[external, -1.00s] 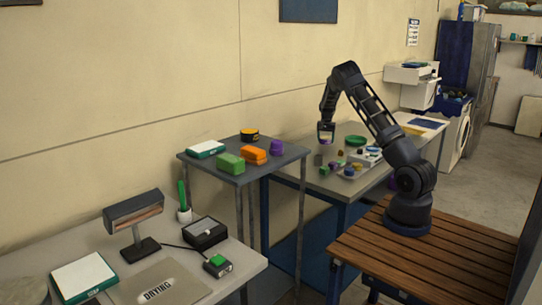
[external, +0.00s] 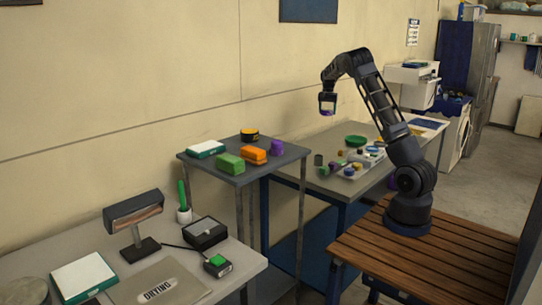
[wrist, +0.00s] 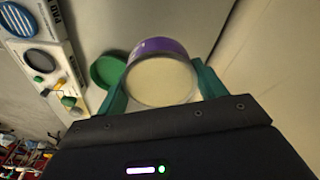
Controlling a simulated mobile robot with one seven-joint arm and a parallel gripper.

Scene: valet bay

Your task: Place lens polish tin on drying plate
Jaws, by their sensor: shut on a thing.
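My gripper (external: 327,111) is shut on a round tin (wrist: 162,78) with a purple side and a pale cream face. The teal fingers stand on either side of it in the wrist view. In the external view the tin is a small purple patch between the fingers, high above the far table; no label on it can be read. The drying plate (external: 176,290) is a flat grey plate marked DRYING on the near table at lower left, bare on top and far from my gripper.
The far grey table (external: 322,180) holds a tray of small items and a green dish (external: 356,140). A middle stand (external: 205,167) carries green, orange and purple things. On the near table, a lamp (external: 133,215) and black box (external: 205,233) stand behind the plate.

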